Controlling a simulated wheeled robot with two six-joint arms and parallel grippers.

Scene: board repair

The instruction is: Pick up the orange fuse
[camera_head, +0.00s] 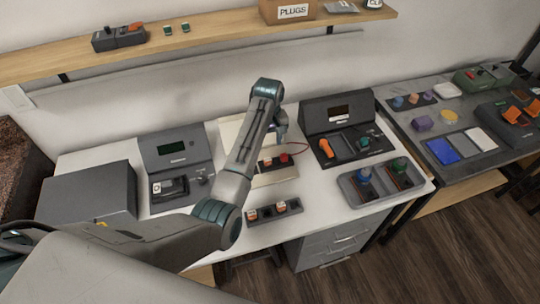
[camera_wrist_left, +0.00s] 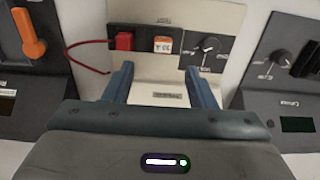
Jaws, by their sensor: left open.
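A small orange fuse with a white, marked face (camera_wrist_left: 163,45) sits in a dark block on the white board, in the left wrist view. A red block (camera_wrist_left: 123,41) is beside it, and a knob (camera_wrist_left: 209,44) is on the other side. In the head view the board's red block (camera_head: 284,158) shows beside my arm. My left gripper (camera_wrist_left: 160,70) is open and empty, its fingers pointing toward the fuse and apart from it. It also shows in the head view (camera_head: 281,136), above the board. My right gripper is not in view.
A dark holder (camera_head: 266,215) with two orange-and-white pieces lies at the table's front. A device with an orange lever (camera_head: 325,148) stands right of the board, a grey tray (camera_head: 350,194) before it. A meter-like device (camera_head: 176,150) stands left.

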